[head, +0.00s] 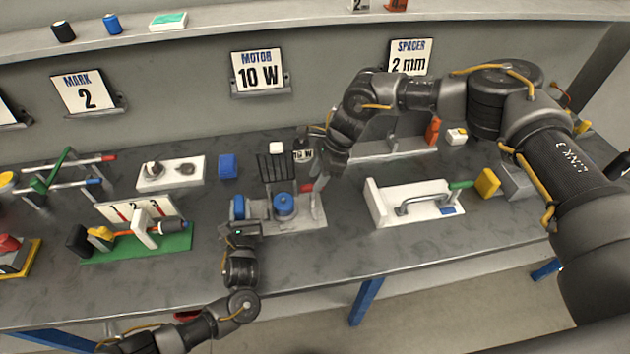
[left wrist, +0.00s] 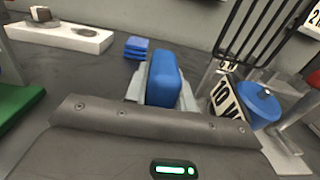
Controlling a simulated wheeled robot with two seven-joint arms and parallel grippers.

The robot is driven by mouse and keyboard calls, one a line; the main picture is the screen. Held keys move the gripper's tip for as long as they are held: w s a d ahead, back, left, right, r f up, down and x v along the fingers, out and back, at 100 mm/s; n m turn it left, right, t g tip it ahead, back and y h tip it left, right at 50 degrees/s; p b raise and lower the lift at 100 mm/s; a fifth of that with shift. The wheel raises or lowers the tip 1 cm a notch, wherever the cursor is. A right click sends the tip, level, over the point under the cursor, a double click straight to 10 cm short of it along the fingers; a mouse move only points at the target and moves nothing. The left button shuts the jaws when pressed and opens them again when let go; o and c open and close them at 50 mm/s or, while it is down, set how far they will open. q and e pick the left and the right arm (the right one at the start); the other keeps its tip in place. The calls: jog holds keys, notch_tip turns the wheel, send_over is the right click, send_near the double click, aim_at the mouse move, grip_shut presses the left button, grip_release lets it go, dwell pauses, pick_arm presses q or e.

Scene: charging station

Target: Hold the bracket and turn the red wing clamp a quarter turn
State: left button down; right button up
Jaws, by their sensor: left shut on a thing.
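My left gripper (head: 240,222) is at the left end of a grey fixture plate (head: 300,222) on the bench. It is shut on a blue block (head: 238,204), which shows between the fingers in the left wrist view (left wrist: 164,78). I cannot tell for sure that this block belongs to the bracket. A small red part (head: 307,188), likely the wing clamp, is at the back right of the plate; red also shows at the right edge of the left wrist view (left wrist: 300,106). My right gripper (head: 320,182) points down right beside it; its jaws are unclear.
A green-based fixture (head: 150,243) is left, a white fixture with a handle (head: 415,206) right. The bench front is clear.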

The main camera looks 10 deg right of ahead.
jog(key=shift+x, duration=1.25)
grip_shut()
